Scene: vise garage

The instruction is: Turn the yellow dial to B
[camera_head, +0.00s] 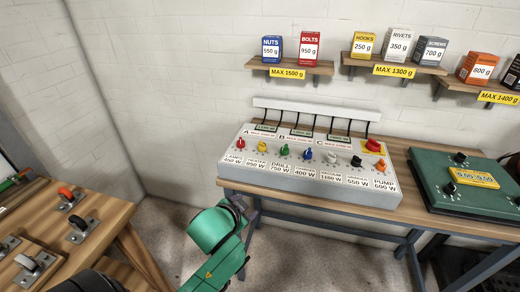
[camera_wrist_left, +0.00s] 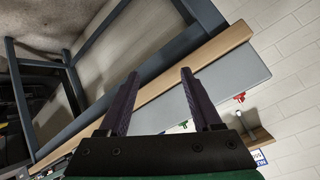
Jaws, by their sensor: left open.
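The yellow dial (camera_head: 262,146) is second from the left in a row of coloured dials on the grey sloped panel (camera_head: 310,184). The label under it seems to read HEATER. Where its pointer stands is too small to tell. My left gripper (camera_head: 238,203) is in front of the panel's left part, below and left of the yellow dial and apart from it. In the left wrist view my left gripper (camera_wrist_left: 157,88) has its two dark fingers spread with nothing between them. I cannot make out the yellow dial there. My right gripper is not in view.
Red (camera_head: 241,143) and green (camera_head: 285,150) dials flank the yellow one. The panel stands on a wooden-topped bench (camera_head: 415,209). Boxes sit on wall shelves (camera_head: 290,67) above. A green device (camera_head: 470,184) lies at the right. A second wooden table (camera_head: 95,215) is at the left.

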